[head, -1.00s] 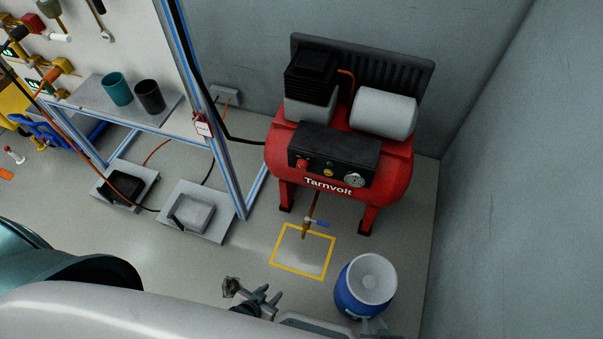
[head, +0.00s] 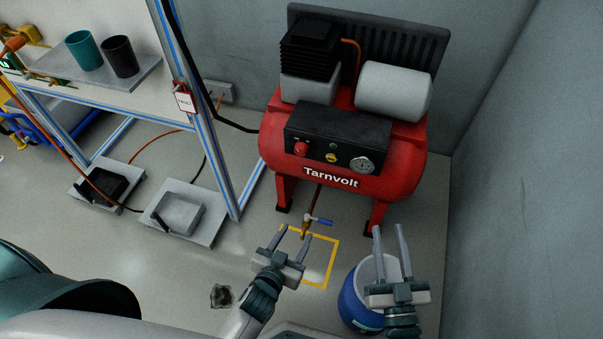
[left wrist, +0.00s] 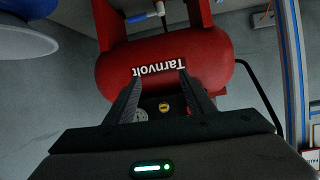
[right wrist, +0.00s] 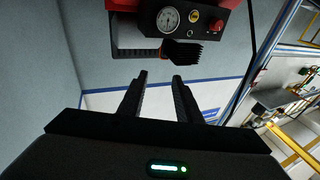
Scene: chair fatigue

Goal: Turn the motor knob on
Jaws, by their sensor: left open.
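The red compressor (head: 400,175), marked Tarnvolt, stands against the back wall. Its black control panel carries a red knob (head: 301,148), a yellow knob (head: 331,157), a green light (head: 333,145) and a round gauge (head: 362,166). No readable label shows which knob is the motor knob. My left gripper (head: 296,232) is open and empty, below and in front of the panel. Its wrist view shows the yellow knob (left wrist: 164,106) between the fingers. My right gripper (head: 388,228) is open and empty, above the blue bucket; its wrist view shows the panel knobs too (right wrist: 216,26).
A blue bucket (head: 352,309) stands on the floor at the compressor's front right. A drain valve with a blue handle (head: 318,221) hangs over a yellow floor square (head: 334,262). A blue-edged frame (head: 222,160) and shelf (head: 100,75) stand left. A small dark item (head: 221,296) lies on the floor.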

